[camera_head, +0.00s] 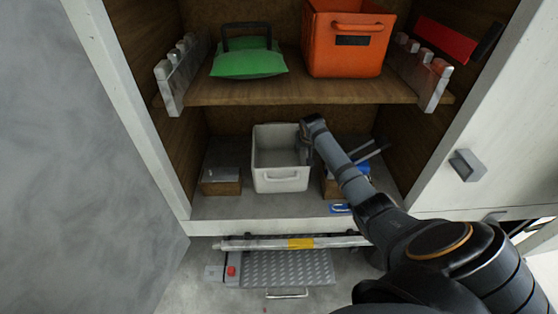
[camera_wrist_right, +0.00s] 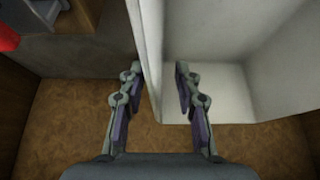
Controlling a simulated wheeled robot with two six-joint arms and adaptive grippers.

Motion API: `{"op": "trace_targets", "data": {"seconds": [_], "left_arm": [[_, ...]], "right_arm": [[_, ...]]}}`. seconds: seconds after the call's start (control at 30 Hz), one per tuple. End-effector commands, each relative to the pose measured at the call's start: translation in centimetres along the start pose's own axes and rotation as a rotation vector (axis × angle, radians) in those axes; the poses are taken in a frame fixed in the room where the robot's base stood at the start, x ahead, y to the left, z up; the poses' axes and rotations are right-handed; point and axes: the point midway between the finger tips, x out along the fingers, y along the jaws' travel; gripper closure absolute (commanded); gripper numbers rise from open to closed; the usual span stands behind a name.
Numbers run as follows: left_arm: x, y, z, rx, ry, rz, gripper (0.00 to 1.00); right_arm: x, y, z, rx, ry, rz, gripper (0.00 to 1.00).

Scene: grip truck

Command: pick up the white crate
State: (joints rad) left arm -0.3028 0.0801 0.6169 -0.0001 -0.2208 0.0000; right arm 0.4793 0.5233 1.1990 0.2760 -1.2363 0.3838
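The white crate (camera_head: 281,180) stands upright on the lower shelf, with a handle on its front wall. My right gripper (camera_head: 305,150) reaches in from the right and is at the crate's right wall. In the right wrist view, the fingers of my right gripper (camera_wrist_right: 159,72) are spread around one wall of the white crate (camera_wrist_right: 151,50), one finger outside and one inside. A gap shows between the inner finger and the wall; whether the outer finger touches is unclear. The crate's inside looks empty. My left gripper is not in view.
An orange crate (camera_head: 340,57) and a green bag (camera_head: 248,62) are on the upper shelf (camera_head: 300,92) above. A small wooden box (camera_head: 221,187) stands left of the white crate. A blue item (camera_head: 341,208) lies to its right, near the shelf's front edge. Side walls bound the compartment.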

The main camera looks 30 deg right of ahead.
Motion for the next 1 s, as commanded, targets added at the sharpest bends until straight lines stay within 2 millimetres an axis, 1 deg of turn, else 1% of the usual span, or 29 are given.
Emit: {"op": "trace_targets", "data": {"seconds": [0.03, 0.13, 0.37, 0.4, 0.47, 0.63, 1.0], "left_arm": [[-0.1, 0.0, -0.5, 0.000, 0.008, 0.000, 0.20], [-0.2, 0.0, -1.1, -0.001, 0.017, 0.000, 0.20], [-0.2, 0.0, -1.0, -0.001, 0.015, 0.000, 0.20], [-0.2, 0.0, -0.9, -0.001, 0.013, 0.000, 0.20], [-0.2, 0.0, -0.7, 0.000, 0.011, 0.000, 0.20], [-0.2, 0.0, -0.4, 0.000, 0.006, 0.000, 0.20], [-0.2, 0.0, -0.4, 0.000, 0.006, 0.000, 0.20]], "right_arm": [[0.6, 0.0, 0.0, 0.002, -0.002, -0.001, 0.67], [1.5, 0.0, -0.1, 0.000, 0.000, 0.000, 0.67], [1.9, 0.1, 0.0, -0.001, 0.001, 0.001, 0.67], [1.9, 0.1, 0.0, -0.001, 0.001, 0.000, 0.68], [1.9, 0.1, 0.0, -0.001, 0.001, 0.000, 0.76], [1.9, 0.1, 0.0, -0.001, 0.001, 0.000, 1.00], [1.9, 0.1, 0.0, -0.001, 0.001, 0.000, 1.00]]}}
